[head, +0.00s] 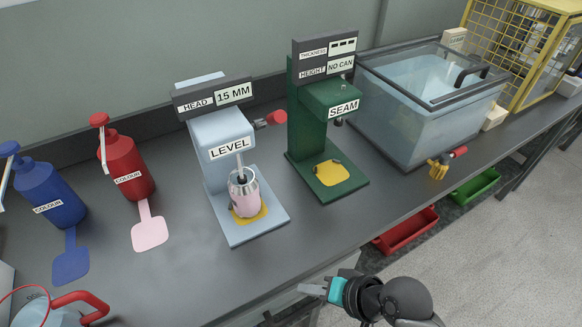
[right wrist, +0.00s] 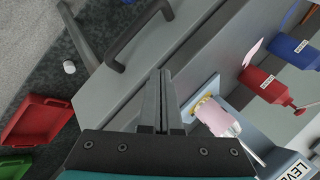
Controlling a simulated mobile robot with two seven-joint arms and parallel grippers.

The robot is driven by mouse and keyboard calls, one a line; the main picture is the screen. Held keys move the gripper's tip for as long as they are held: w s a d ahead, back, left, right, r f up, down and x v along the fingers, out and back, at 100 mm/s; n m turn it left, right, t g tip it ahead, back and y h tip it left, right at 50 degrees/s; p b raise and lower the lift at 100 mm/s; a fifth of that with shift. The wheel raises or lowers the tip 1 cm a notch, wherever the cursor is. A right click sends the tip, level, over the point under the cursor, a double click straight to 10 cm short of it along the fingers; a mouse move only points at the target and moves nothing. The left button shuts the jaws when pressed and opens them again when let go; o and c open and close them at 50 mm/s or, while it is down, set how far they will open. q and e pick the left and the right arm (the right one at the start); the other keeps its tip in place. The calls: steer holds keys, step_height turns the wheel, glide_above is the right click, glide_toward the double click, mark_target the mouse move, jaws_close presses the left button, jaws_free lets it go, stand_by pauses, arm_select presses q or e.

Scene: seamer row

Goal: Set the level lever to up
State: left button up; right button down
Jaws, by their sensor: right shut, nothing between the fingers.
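The light blue LEVEL machine (head: 218,140) stands on the grey counter, its display reading HEAD 15 MM. Its lever with a red grip (head: 276,118) sticks out from its right side, roughly sideways. A pink and silver can (head: 245,196) stands under the nozzle on a yellow pad; the can also shows in the right wrist view (right wrist: 217,118). My right gripper (head: 312,289) is in front of the counter edge, below and right of the machine, well apart from the lever. In the right wrist view its fingers (right wrist: 161,95) are shut and empty. My left gripper is out of view.
The green SEAM machine (head: 306,130) stands close right of the lever. A glass-walled tank (head: 420,135) and a yellow cage (head: 512,50) are further right. Red (head: 128,165) and blue (head: 48,192) COLOUR bottles stand left. Red (head: 405,232) and green (head: 475,187) bins sit below the counter.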

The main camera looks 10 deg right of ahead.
steer(key=w+a+r+m+t+y, duration=0.2)
steer(key=w+r+m+t+y, duration=0.25)
steer(key=r+m, duration=0.55)
steer(key=w+d+r+m+t, duration=0.3)
steer(key=r+m, duration=0.1)
steer(key=m, duration=0.1)
steer(key=m+t+h+p, duration=0.2)
steer(key=m+t, duration=0.2)
steer(key=m, duration=0.5)
glide_toward(269, 119)
steer(key=w+f, duration=0.3)
steer(key=f, duration=0.1)
steer(key=shift+w+a+r+p, duration=0.2)
steer(key=shift+w+r+p, duration=0.35)
steer(key=shift+r, duration=0.15)
steer(key=shift+w+a+r+p, duration=0.2)
steer(key=shift+w+r+p, duration=0.35)
steer(key=shift+r, duration=0.2)
